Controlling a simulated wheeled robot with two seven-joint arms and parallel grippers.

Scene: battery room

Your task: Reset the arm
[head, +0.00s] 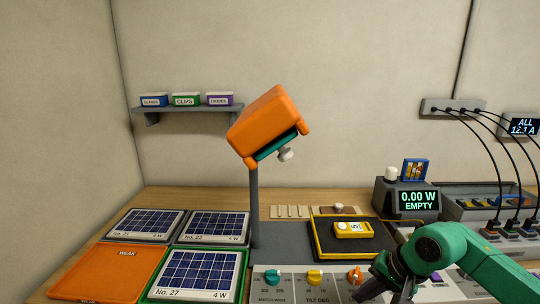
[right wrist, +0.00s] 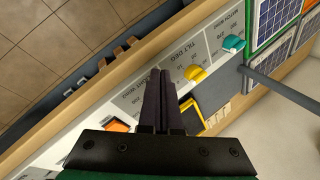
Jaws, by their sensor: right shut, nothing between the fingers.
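My right arm, green with a dark gripper (head: 384,284), comes in from the right in the head view and hangs over the control panel (head: 335,286), near its orange knob (head: 356,274). In the right wrist view the two dark fingers (right wrist: 159,84) lie together, shut and empty, above the panel. The yellow knob (right wrist: 194,73) and the teal knob (right wrist: 233,43) show beyond them. Whether the fingers touch the panel I cannot tell. My left gripper is not in view.
An orange lamp head (head: 262,120) stands on a grey post behind the panel. A black tray with a yellow rim (head: 322,250) holds a yellow meter (head: 353,230). Solar panels (head: 200,272) lie at left. A display (head: 417,201) reads 0.00 W EMPTY. Cables (head: 487,150) hang at right.

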